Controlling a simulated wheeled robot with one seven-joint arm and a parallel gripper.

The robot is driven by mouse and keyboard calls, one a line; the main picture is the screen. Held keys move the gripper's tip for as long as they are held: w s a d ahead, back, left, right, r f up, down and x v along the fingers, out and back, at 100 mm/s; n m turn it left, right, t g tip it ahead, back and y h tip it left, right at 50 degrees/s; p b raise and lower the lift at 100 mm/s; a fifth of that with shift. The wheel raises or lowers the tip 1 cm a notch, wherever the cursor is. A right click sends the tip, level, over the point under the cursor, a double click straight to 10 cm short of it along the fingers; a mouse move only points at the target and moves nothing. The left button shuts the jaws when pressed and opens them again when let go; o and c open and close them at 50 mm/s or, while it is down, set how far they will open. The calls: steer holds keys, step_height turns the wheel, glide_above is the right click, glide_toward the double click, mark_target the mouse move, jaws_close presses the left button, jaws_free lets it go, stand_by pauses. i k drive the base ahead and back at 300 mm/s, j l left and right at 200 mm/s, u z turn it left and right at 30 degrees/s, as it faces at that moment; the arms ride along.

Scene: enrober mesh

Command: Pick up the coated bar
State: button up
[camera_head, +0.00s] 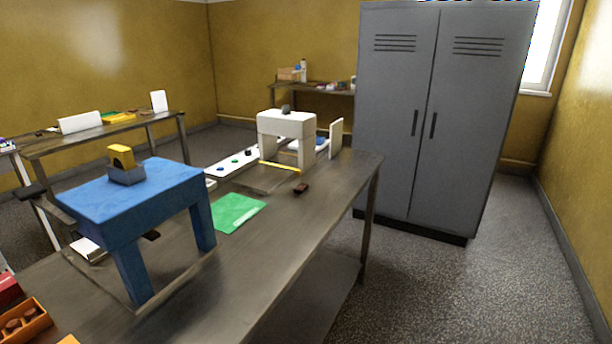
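A small dark brown bar (301,189), which looks like the coated bar, lies on the metal table (255,272) near its right edge. It sits just in front of a yellow strip (281,166) at the foot of a white arch-shaped machine (287,124). Nothing touches it from above, and it is in plain sight. It is too small here to make out its surface. My gripper is not in this view.
A blue stand (136,196) with a yellow block on top is at the left of the table. A green mat (238,212) lies between it and the bar. An orange box (23,322) is at lower left. A grey locker (440,125) stands behind; the floor at right is clear.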

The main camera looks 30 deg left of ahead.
mark_target(301, 187)
steer(key=i+u, duration=0.15)
steer(key=i, duration=0.3)
steer(key=i+l+u, duration=0.2)
steer(key=i, duration=0.3)
steer(key=i+l+u, duration=0.15)
steer(key=i, duration=0.3)
steer(key=i+l+u, duration=0.2)
steer(key=i, duration=0.25)
steer(key=i+l+u, duration=0.6)
steer(key=l, duration=0.25)
steer(key=i+l+u, duration=0.2)
steer(key=l, duration=0.15)
steer(key=i+l+u, duration=0.15)
steer(key=l, duration=0.2)
steer(key=i+l+u, duration=0.2)
steer(key=l, duration=0.15)
steer(key=k, duration=0.05)
